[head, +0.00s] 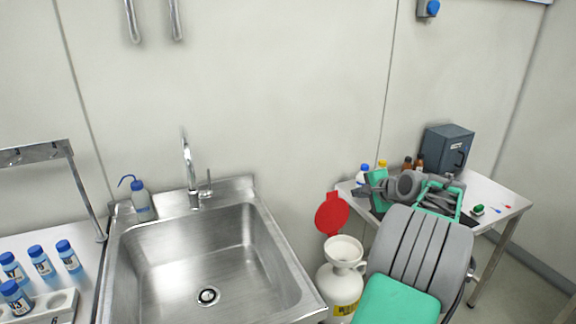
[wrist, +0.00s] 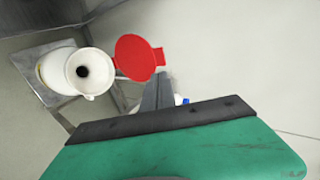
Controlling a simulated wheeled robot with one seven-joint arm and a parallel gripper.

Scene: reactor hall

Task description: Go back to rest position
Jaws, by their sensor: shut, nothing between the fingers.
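My gripper (wrist: 158,78) shows in the wrist view as two grey fingers pressed together with nothing between them. In the head view my grey and green arm reaches up from the lower right, and the gripper end (head: 366,191) is in front of the side table's left part. A white jug with a funnel-like mouth (head: 345,252) and an open red lid (head: 332,214) stands below and left of the gripper.
A steel sink (head: 205,262) with a tap (head: 190,170) and a wash bottle (head: 141,200) is at left. Several blue-capped vials (head: 40,262) stand beside it. The side table (head: 510,203) carries a dark box (head: 446,150), small bottles (head: 407,163) and small items. My arm hides part of it.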

